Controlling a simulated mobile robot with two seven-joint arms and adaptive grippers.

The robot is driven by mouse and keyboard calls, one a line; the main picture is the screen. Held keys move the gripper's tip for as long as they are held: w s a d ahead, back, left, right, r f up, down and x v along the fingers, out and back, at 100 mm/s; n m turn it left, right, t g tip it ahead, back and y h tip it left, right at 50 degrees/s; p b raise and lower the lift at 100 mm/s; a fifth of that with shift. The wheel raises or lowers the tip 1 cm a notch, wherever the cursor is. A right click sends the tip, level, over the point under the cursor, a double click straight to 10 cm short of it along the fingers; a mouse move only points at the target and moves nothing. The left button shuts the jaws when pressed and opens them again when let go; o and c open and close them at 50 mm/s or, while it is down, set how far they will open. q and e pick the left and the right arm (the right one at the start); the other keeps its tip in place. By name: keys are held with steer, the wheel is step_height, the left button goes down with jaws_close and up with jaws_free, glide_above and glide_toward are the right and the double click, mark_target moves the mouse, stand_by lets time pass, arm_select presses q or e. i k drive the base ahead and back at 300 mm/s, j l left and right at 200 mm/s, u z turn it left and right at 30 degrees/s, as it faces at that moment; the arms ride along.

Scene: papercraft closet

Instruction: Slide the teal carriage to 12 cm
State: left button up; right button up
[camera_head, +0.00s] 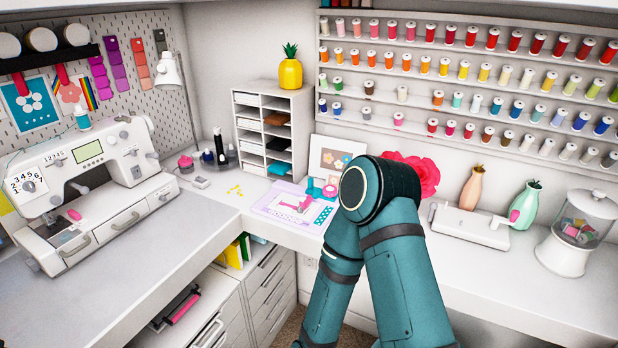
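A lavender board (272,204) lies on the white counter near the back corner, with a pink and white piece on it. A small teal item (316,187) with a pink part stands just behind the board. I cannot tell whether it is the teal carriage, and no 12 cm mark is readable. One of my teal arms rises from the bottom and bends in front of the counter, hiding what lies behind it. Neither of my grippers shows.
A white sewing machine (92,163) stands at left. A white shelf unit (297,135) stands at the back corner. A white bar device (470,226) with a pink knob, two vases and a clear jar (575,232) stand at right. The left counter's front is clear.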

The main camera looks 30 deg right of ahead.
mark_target(315, 192)
steer(key=z, duration=0.95)
